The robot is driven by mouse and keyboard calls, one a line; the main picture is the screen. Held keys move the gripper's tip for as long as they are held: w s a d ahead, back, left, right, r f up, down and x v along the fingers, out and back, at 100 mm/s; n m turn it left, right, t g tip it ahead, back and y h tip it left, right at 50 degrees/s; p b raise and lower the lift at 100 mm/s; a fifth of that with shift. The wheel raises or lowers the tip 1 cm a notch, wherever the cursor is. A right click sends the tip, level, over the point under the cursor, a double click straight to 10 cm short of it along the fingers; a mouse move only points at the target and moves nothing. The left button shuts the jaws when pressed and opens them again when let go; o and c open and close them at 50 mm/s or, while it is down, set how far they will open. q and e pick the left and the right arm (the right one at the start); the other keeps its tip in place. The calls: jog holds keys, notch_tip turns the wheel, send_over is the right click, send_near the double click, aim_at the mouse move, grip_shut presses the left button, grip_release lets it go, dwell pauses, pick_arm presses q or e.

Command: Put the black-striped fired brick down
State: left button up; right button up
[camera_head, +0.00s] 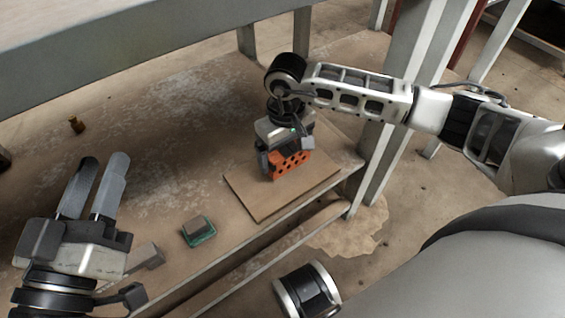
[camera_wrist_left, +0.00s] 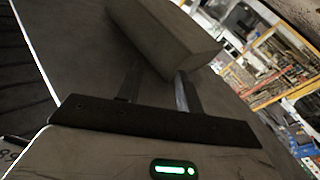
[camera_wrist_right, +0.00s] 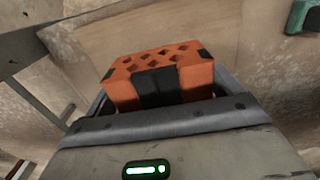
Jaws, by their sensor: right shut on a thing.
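The orange fired brick with holes and black stripes (camera_head: 291,164) is between the fingers of my right gripper (camera_head: 284,165), which is shut on it. The brick is over the square wooden board (camera_head: 250,200), low and close to it; I cannot tell whether it touches. In the right wrist view the brick (camera_wrist_right: 190,75) shows its holed face and a wide black stripe, with the board (camera_wrist_right: 240,30) behind it. My left gripper (camera_head: 105,158) is at the lower left, with its fingers apart and nothing seen between them.
A small brown block on a green-edged base (camera_head: 198,228) lies left of the board, with a grey block (camera_head: 147,256) near my left gripper. Shelf posts (camera_head: 375,170) rise right of the board.

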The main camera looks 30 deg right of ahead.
jog(key=f, duration=0.1)
jog(key=f+b, duration=0.2)
jog(key=shift+w+a+f, duration=0.2)
jog(key=shift+w+f, duration=0.1)
jog(key=shift+f, duration=0.05)
pick_arm(q)
notch_tip(320, 180, up, 4)
jog(key=m+t+h, duration=0.2)
jog(key=m, duration=0.1)
jog(key=shift+w+a+f, duration=0.1)
jog(key=shift+w, duration=0.05)
pick_arm(e)
jog(key=shift+f, duration=0.1)
pick_arm(q)
jog(key=shift+r+m+h, duration=0.3)
jog(key=shift+r+m, duration=0.05)
jog(key=shift+m, duration=0.05)
pick_arm(e)
jog(key=o, duration=1)
